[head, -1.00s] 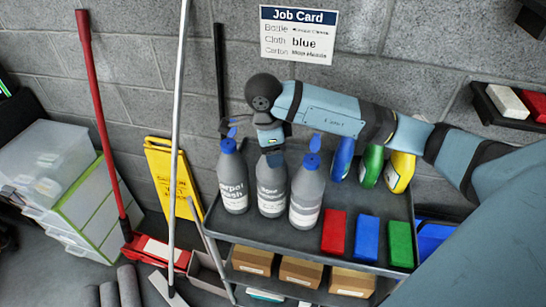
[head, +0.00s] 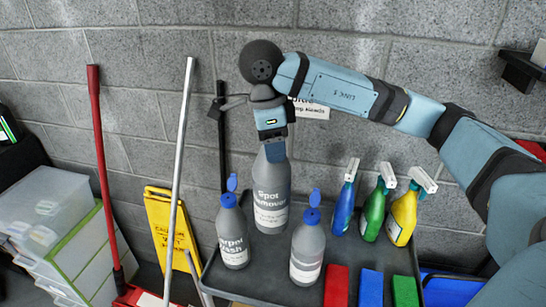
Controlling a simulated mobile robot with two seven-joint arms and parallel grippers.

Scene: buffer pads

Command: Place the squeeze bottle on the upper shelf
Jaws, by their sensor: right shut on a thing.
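A grey squeeze bottle labelled "Spot Remover" (head: 270,197) hangs upright from my right gripper (head: 272,137), which is shut on its top. Its base appears raised above the dark grey cart top (head: 262,272), between and behind two similar grey bottles with blue caps. The left one (head: 233,236) reads partly "Carpet Wash"; the right one (head: 307,250) has a label I cannot read. A dark wall shelf (head: 520,74) shows at the right edge, cut off by the frame. My left gripper is not in view.
Blue (head: 344,203), green (head: 374,213) and yellow (head: 403,217) spray bottles stand on the cart's right. Red (head: 337,287), blue (head: 370,289) and green (head: 405,291) blocks lie in front. My arm mostly hides the job card (head: 313,110). A grey pole (head: 181,170) stands left.

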